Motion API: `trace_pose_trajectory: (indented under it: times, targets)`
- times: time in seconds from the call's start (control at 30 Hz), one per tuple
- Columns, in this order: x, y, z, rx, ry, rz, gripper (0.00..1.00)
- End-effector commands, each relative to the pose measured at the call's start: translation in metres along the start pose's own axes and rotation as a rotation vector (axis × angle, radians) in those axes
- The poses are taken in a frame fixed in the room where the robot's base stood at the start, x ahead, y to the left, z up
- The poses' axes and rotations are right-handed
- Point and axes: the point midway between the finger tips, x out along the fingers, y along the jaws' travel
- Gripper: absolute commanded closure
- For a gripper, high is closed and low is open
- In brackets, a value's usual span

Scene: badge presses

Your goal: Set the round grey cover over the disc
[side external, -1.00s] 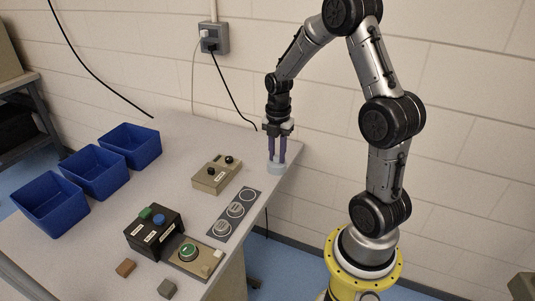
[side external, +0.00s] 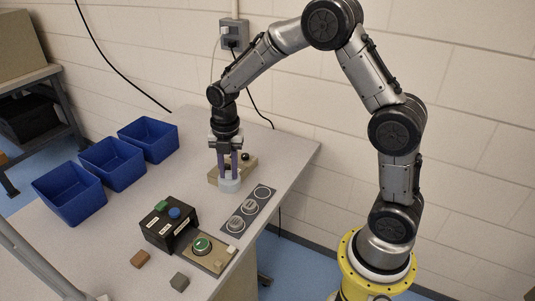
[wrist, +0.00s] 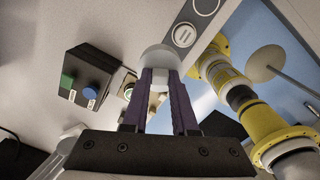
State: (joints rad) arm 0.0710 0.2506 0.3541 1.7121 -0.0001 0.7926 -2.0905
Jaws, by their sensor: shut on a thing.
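My gripper (side external: 228,174) has purple fingers and is shut on the round pale grey cover (side external: 229,186). The cover hangs at the fingertips, in front of the tan knob box in the side view; its height above the table is hard to tell. In the wrist view the cover (wrist: 160,56) sits between the fingertips of my gripper (wrist: 160,74). The green disc (side external: 202,245) with a pale rim sits on a tan base plate (side external: 218,262), nearer the camera than the cover and apart from it. A finger partly hides the base plate in the wrist view.
A black box (side external: 158,236) with green and blue buttons stands beside the disc. A dark strip (side external: 226,233) with round pieces and an empty ring lies behind it. The tan knob box (side external: 247,171) is partly hidden. Blue bins (side external: 70,205) stand left; small blocks (side external: 140,259) lie in front.

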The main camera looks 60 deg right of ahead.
Motion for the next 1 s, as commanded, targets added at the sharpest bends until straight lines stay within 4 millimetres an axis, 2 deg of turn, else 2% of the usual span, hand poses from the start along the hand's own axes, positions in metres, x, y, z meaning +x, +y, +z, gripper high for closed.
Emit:
trace_pose_trajectory:
  times: [0.03, 0.2, 0.4, 0.57, 1.0]
  targets:
    - [0.004, 0.017, -0.019, -0.057, 0.003, -0.002, 1.0]
    - [0.014, 0.051, -0.074, -0.206, 0.011, -0.008, 1.0]
    - [0.023, 0.065, -0.117, -0.311, 0.019, -0.022, 1.0]
    - [0.025, 0.066, -0.129, -0.337, 0.021, -0.025, 1.0]
    - [0.045, 0.065, -0.129, -0.337, 0.021, -0.026, 1.0]
